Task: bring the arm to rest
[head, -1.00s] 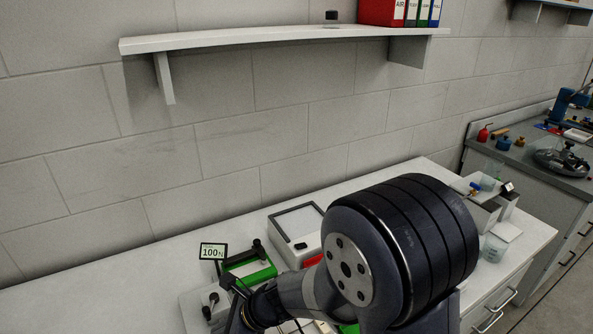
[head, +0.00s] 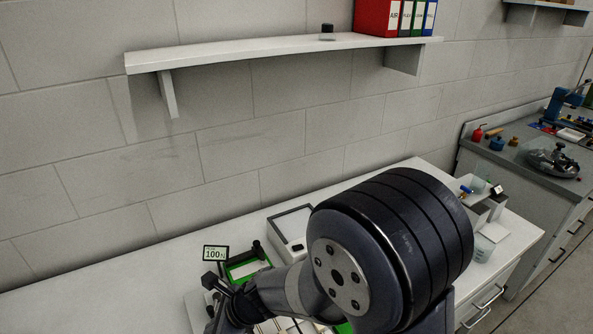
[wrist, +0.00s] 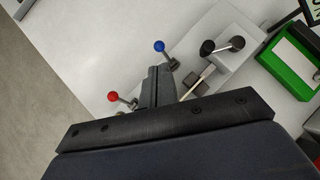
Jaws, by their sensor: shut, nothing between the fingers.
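My arm (head: 390,250) fills the lower right of the head view, folded over the white bench (head: 90,290). Its wrist reaches down to the left, and the gripper's fingertips cannot be made out there. In the wrist view my gripper (wrist: 157,72) is shut, its two fingers together with nothing between them. It points at the bench top, between a red-ball lever (wrist: 112,96) on the left and a blue-ball lever (wrist: 159,46) just above the tips. I cannot tell whether the fingers touch anything.
A welder fixture with a black knob (wrist: 207,47) and a green tray (wrist: 290,62) lies right of the fingers. A wall shelf (head: 270,50) holds binders (head: 375,17).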

